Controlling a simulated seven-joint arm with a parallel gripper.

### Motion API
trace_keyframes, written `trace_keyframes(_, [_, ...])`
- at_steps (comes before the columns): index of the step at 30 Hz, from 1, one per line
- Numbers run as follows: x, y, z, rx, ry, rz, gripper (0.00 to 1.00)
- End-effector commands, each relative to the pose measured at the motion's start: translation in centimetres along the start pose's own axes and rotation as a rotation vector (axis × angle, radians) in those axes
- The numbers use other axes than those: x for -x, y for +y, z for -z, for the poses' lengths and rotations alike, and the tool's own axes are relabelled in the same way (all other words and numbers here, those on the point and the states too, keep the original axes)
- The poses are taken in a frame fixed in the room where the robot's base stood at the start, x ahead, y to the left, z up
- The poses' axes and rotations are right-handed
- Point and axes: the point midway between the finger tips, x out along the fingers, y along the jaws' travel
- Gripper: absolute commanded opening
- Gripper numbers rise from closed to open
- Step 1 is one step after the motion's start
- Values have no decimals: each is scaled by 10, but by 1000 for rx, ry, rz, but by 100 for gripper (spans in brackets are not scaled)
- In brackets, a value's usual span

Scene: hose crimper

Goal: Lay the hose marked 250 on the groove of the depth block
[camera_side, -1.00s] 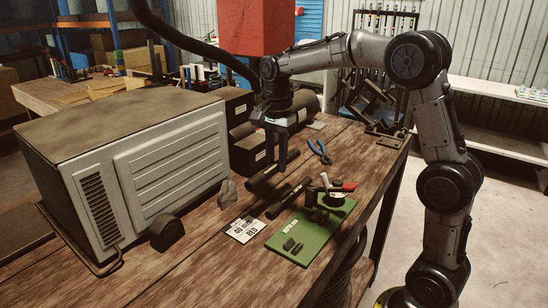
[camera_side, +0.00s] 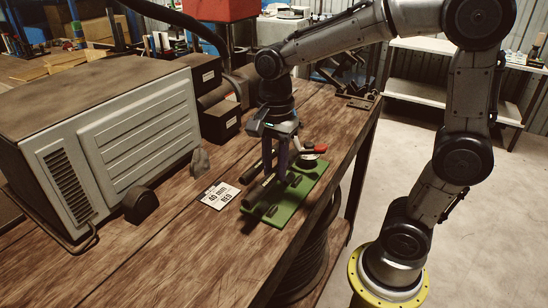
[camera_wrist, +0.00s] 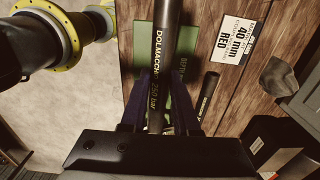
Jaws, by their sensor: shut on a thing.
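My gripper (camera_side: 281,172) is shut on a dark hose, its fingers on either side of it. In the wrist view the hose (camera_wrist: 160,60) reads "250 bar" and runs lengthwise between the fingers (camera_wrist: 164,88). In the side view the held hose (camera_side: 256,194) is over the left part of the green depth block (camera_side: 287,204). The block carries small dark raised pieces (camera_side: 270,211). The groove is not clear to see, and I cannot tell whether the hose touches the block. The block also shows behind the hose in the wrist view (camera_wrist: 182,98).
A second dark hose (camera_wrist: 209,88) lies on the wooden bench beside the held one. A white "40 mm RED" card (camera_side: 219,196) lies left of the block. A grey cabinet machine (camera_side: 120,130) fills the left, and dark boxes (camera_side: 218,120) stand behind. A red-tipped item (camera_side: 314,149) is beyond my gripper.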

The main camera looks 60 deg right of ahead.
Motion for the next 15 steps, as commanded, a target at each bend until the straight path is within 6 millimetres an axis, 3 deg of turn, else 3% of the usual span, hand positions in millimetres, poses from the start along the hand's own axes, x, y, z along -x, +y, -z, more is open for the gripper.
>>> trace_keyframes(15, [-44, 0, 0, 0, 0, -1, 0])
